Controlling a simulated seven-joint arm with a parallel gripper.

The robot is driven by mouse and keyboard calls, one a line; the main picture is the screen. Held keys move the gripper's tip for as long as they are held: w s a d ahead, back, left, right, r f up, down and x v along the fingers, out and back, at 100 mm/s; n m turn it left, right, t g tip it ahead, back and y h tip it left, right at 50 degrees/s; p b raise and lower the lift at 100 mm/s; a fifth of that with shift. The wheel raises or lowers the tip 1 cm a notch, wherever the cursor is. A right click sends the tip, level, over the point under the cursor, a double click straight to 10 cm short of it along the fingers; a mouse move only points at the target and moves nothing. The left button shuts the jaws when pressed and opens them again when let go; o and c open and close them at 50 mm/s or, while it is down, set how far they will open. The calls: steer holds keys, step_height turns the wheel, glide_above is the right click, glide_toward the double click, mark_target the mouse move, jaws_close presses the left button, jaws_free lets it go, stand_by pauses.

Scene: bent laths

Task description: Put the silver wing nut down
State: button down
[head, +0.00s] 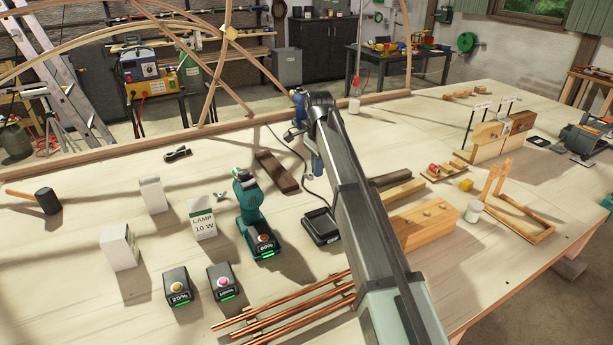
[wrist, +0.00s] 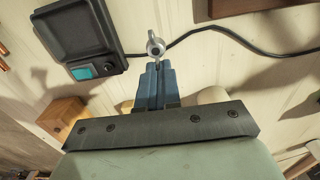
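My gripper (wrist: 157,64) has blue fingers that are nearly together. In the wrist view, the silver wing nut (wrist: 155,46) is gripped at their tips, with its round hub and one wing showing beyond them. The table's pale wood lies behind it; its exact height above the table is hard to tell. In the head view, my gripper (head: 318,172) hangs over the middle of the table, behind the black charger (head: 321,227). The wing nut cannot be made out there.
A dark wooden block (head: 277,171) and a black cable (wrist: 240,42) lie close by. A teal drill (head: 251,212), a lamp box (head: 202,218) and a small silver piece (head: 221,195) are to the left. Copper rods (head: 290,318) lie in front. Bare table shows between them.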

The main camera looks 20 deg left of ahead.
steer(key=a, duration=0.4)
step_height(320, 180, up, 2)
glide_above(281, 166)
steer(key=shift+w+f, duration=0.1)
steer(key=shift+f, duration=4.45)
steer(key=shift+f, duration=0.1)
steer(key=c, duration=1.8)
jaws_free()
steer(key=o, duration=0.5)
steer(key=shift+c, duration=0.2)
step_height(281, 166, up, 12)
